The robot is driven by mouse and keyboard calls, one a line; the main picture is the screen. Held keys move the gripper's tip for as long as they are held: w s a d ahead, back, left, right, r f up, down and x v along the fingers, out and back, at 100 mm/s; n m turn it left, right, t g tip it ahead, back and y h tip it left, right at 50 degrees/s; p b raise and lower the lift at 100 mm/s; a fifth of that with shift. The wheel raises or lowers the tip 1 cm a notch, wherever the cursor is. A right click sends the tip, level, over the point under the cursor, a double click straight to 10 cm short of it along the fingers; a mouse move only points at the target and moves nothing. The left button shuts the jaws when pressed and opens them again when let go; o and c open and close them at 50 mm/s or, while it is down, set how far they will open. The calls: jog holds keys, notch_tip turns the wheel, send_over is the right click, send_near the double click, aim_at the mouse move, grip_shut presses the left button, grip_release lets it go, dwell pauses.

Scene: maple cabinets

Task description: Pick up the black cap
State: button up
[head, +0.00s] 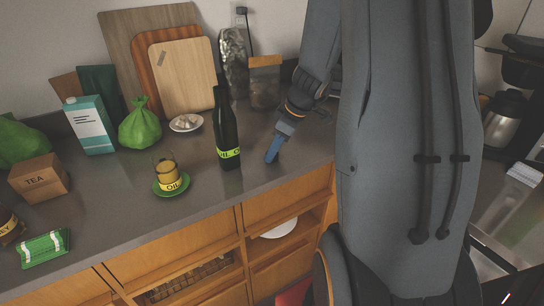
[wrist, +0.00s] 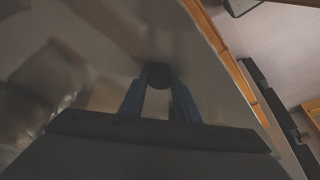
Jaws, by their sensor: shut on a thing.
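My gripper (head: 270,157) is low over the grey counter, to the right of the dark oil bottle (head: 228,130). In the wrist view the blue fingers of my gripper (wrist: 159,92) are closed in on a small dark round thing, the black cap (wrist: 160,74). The cap sits between the fingertips. In the head view the cap is hidden by the fingers. I cannot tell whether the cap still touches the counter.
The counter (head: 110,210) holds a yellow oil tin (head: 167,176) on a green saucer, a tea box (head: 39,178), a green bag (head: 140,124) and a garlic dish (head: 186,123). Cutting boards (head: 183,75) lean behind. The counter's front edge is close to my gripper.

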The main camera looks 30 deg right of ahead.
notch_tip(320, 180, up, 10)
jog(key=b, duration=0.1)
jog(key=shift+b, duration=0.4)
jog(key=shift+s, duration=0.1)
dwell(0.5)
